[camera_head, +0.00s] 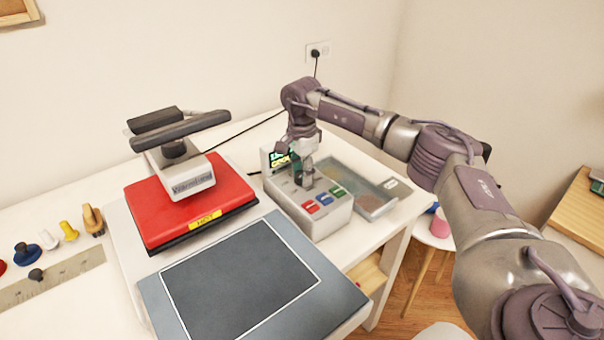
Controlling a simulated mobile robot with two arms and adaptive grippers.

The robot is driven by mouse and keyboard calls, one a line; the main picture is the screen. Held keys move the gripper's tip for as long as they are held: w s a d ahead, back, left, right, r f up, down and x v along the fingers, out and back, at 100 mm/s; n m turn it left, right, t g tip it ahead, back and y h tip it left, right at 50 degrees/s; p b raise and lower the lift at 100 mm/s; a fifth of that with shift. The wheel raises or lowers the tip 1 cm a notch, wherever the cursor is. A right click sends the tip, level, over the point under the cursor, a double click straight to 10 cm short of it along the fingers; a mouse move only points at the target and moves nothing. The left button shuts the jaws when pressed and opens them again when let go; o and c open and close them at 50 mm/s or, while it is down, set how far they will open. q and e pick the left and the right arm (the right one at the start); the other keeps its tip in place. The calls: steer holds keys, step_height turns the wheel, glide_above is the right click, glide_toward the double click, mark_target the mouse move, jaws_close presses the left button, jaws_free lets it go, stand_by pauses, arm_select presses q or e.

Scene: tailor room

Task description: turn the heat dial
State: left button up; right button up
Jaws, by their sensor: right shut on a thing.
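The control box (325,217) is a light grey unit with a dark screen (281,160) showing green digits. My right gripper (304,181) reaches down from above onto the box's top, behind the buttons. It is shut on a small knob there, which appears to be the heat dial. The fingers hide most of the dial, so its setting cannot be read. My left gripper is not in view.
A heat press with a red upper plate (170,212) and black handle stands left of the box. Its grey lower platen (240,275) lies in front. A shallow tray (372,199) sits right of the box. A ruler (50,277) and several knob-like pieces lie far left.

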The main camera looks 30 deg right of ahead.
steer(key=shift+w+r+n, duration=0.1)
steer(key=shift+r+n, duration=0.05)
steer(key=shift+n, duration=0.35)
steer(key=o, duration=1.1)
steer(key=shift+o, duration=0.2)
step_height(320, 180, up, 12)
stand_by(0.3)
